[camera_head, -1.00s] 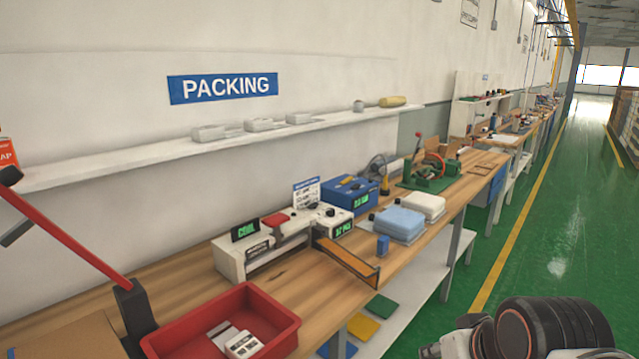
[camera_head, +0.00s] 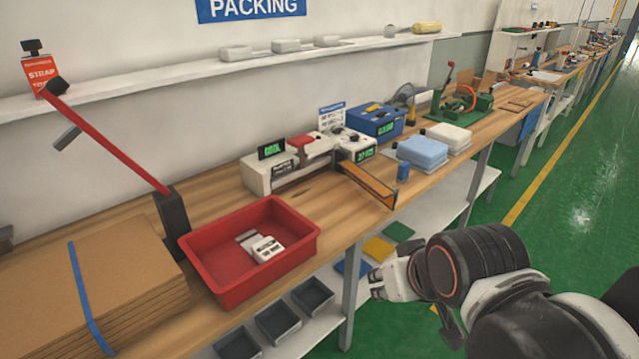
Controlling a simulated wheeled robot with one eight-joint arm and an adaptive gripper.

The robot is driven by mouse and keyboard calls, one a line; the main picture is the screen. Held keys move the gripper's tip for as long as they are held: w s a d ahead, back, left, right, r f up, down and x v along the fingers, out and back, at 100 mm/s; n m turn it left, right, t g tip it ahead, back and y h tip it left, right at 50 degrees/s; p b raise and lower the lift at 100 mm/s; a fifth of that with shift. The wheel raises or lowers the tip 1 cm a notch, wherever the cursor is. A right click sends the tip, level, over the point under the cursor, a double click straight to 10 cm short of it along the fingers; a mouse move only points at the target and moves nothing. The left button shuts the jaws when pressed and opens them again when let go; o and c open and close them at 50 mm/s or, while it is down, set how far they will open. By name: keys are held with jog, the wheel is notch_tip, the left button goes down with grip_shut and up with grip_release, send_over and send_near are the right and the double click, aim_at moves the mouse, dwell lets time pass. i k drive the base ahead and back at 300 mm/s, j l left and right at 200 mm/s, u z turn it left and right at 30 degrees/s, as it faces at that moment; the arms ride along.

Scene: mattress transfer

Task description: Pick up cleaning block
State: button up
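A small dark blue block (camera_head: 403,171) stands upright near the front edge of the wooden bench (camera_head: 335,225). It is beside the end of an orange-topped chute and in front of a light blue folded stack; I cannot tell for sure that it is the cleaning block. My gripper (camera_head: 378,285) is in front of the bench, lower in the picture than the block and well apart from it. Its fingers are small and seen from the side, so their opening is unclear. Nothing is visibly held.
A red tray (camera_head: 215,285) holds white items. A stack of cardboard (camera_head: 130,270) with a blue strap lies at the left. The counting machine (camera_head: 300,165) and light blue stack (camera_head: 422,153) are near the block. The green aisle floor at the right is clear.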

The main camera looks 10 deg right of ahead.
aim_at(403, 168)
jog(key=i+l+u, duration=0.1)
jog(key=l+u, duration=0.75)
jog(key=l, duration=0.2)
jog(key=l+u, duration=0.45)
jog(key=l, duration=0.55)
jog(key=k+l+u, duration=0.1)
jog(key=l, duration=0.4)
jog(key=k+l, duration=0.15)
jog(key=l, duration=0.4)
jog(key=k+l+u, duration=0.1)
jog(key=l, duration=0.4)
jog(key=k+l, duration=0.1)
jog(key=l, duration=0.45)
